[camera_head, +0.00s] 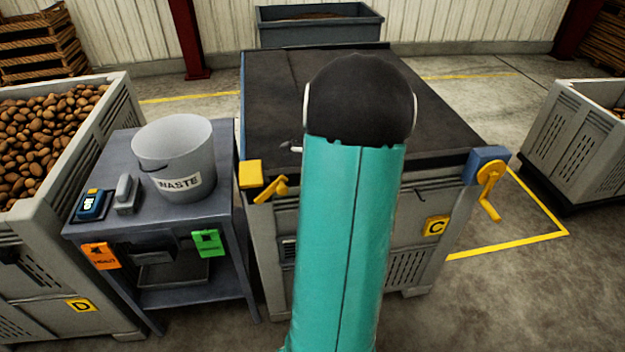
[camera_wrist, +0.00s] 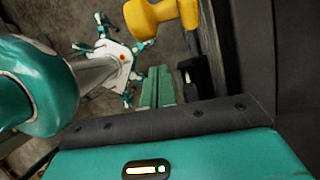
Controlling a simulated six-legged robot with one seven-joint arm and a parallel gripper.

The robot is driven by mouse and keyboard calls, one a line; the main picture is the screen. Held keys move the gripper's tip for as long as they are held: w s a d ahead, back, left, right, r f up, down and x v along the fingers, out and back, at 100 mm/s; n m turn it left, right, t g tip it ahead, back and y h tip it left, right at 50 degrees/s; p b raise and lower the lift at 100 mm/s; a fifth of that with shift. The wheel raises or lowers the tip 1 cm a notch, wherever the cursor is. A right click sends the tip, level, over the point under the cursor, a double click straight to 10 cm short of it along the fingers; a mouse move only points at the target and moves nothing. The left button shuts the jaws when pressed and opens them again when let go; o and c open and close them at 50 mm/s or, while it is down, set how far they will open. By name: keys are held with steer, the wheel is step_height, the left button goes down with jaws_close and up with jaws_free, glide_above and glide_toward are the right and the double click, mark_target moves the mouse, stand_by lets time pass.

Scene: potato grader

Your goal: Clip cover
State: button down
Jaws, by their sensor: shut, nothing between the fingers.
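The dark cover (camera_head: 265,95) lies flat over the top of the crate marked C (camera_head: 400,255). A yellow block (camera_head: 250,174) and a yellow lever (camera_head: 271,188) sit at its near left corner. At the near right corner is a blue block (camera_head: 488,157) with a yellow crank (camera_head: 490,190). My teal arm hides the middle of the near edge. In the wrist view my gripper (camera_wrist: 155,72) shows as two teal fingers side by side, shut and empty. A yellow part (camera_wrist: 160,14) with a black piece (camera_wrist: 194,75) below it is beyond and right of the fingertips, apart from them.
A grey table (camera_head: 135,215) left of the crate holds a WASTE bucket (camera_head: 172,150) and small devices. Crate D (camera_head: 100,130), full of potatoes, stands farther left. Another crate (camera_head: 570,145) is at right. A blue-grey bin (camera_head: 320,32) stands behind. Floor at front right is clear.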

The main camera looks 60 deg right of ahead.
mark_target(284, 187)
steer(key=shift+w+a+r, duration=0.35)
steer(key=shift+w+r, duration=0.25)
steer(key=shift+r, duration=0.1)
steer(key=shift+w+a+r, duration=0.3)
steer(key=shift+w+r, duration=0.25)
steer(key=shift+r, duration=0.1)
steer(key=shift+w, duration=0.1)
steer(key=shift+w+a+r+g+h, duration=0.45)
steer(key=shift+r, duration=0.25)
steer(key=shift+w+a+r+g+h, duration=0.4)
steer(key=shift+w+r+g+h, duration=0.05)
steer(key=shift+r, duration=0.2)
steer(key=shift+d+f, duration=0.1)
